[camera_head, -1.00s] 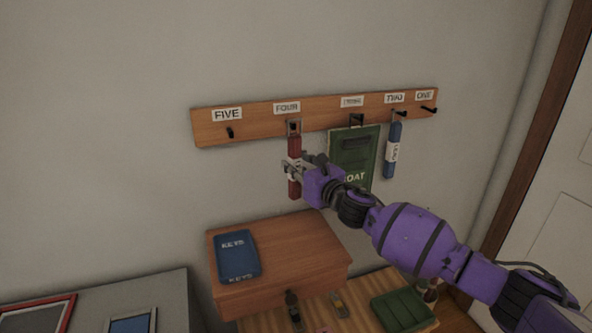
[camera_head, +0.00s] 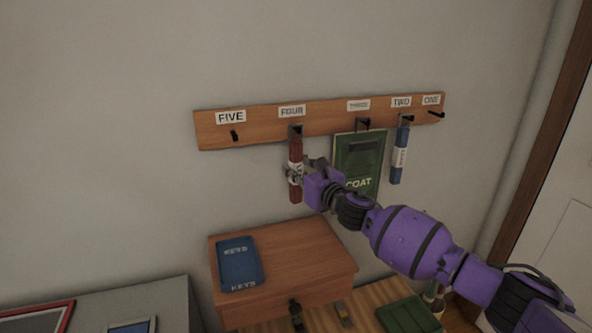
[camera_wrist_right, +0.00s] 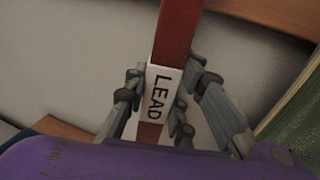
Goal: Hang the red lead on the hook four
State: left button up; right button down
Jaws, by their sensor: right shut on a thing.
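The red lead (camera_head: 296,153) hangs upright below the FOUR label, its top clip at hook four (camera_head: 297,128). Whether the clip is over the hook is too small to tell. My right gripper (camera_head: 294,177) is shut on the lead around its white label. In the right wrist view the red lead (camera_wrist_right: 179,35) runs between the two fingers (camera_wrist_right: 160,100), with LEAD readable on its label. My left gripper is not in view.
The wooden hook rail (camera_head: 262,131) also holds a green COAT tag (camera_head: 357,157) and a blue lead-like strap (camera_head: 400,155). Hook five (camera_head: 235,135) is empty. Below stands a wooden box (camera_head: 300,262) with a blue KEYS tray (camera_head: 240,265).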

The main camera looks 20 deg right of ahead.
dwell(0.3)
jog(key=c, duration=1.4)
grip_release()
